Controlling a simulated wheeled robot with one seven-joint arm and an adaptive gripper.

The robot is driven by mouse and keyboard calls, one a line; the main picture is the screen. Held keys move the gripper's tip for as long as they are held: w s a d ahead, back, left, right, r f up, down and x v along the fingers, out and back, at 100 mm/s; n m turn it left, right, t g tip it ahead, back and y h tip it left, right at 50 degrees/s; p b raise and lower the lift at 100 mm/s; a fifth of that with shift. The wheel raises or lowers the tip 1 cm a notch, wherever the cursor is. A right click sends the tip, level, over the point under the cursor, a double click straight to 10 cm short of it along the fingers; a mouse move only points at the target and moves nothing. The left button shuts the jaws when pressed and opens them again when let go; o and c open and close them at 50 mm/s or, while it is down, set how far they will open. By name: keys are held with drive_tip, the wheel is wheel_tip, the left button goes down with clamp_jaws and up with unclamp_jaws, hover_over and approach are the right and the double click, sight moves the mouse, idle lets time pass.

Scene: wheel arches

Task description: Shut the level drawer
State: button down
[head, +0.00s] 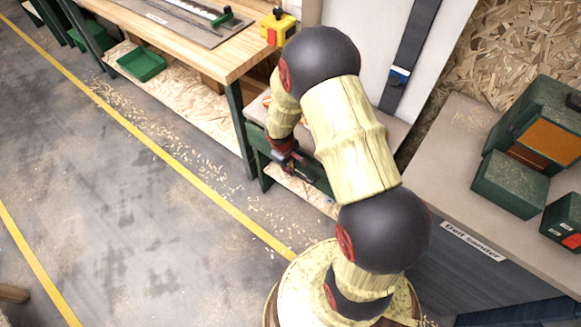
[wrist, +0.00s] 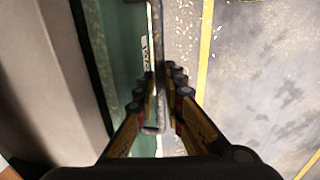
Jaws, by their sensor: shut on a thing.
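The drawer has a green front (wrist: 122,50) with a pale label (wrist: 146,52) that is partly hidden and too small to read. In the head view a stretch of green front (head: 314,177) shows under the bench, largely behind my arm. A dark bar handle (wrist: 157,22) runs along the front. My gripper (wrist: 162,92) has its fingers on both sides of this handle and is shut on it. In the head view my gripper (head: 287,160) is at the drawer front. A dark band lies between the beige top and the green front; how far the drawer stands out is unclear.
A wooden workbench (head: 225,60) with a yellow-and-red switch box (head: 278,27) stands at the left. A bench with green boxes (head: 511,183) is at the right. A green tray (head: 141,63) sits on the lower shelf. The floor (head: 130,190) left of the yellow line is open, with scattered wood chips.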

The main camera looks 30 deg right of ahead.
idle(0.5)
drive_tip(key=shift+w+d+p, duration=0.25)
drive_tip(key=shift+w+d, duration=0.05)
drive_tip(key=shift+d, duration=0.35)
drive_tip(key=shift+w+d+p, duration=0.2)
drive_tip(key=shift+w+d, duration=0.05)
drive_tip(key=shift+d, duration=0.35)
drive_tip(key=c, duration=1.9)
unclamp_jaws()
drive_tip(key=shift+d, duration=0.15)
drive_tip(key=shift+r, duration=0.1)
drive_tip(key=r, duration=0.4)
drive_tip(key=a+r, duration=0.1)
drive_tip(key=r, duration=0.2)
drive_tip(key=s+a+r, duration=0.1)
drive_tip(key=r, duration=0.3)
drive_tip(key=shift+a+r, duration=0.15)
drive_tip(key=shift+r, duration=0.15)
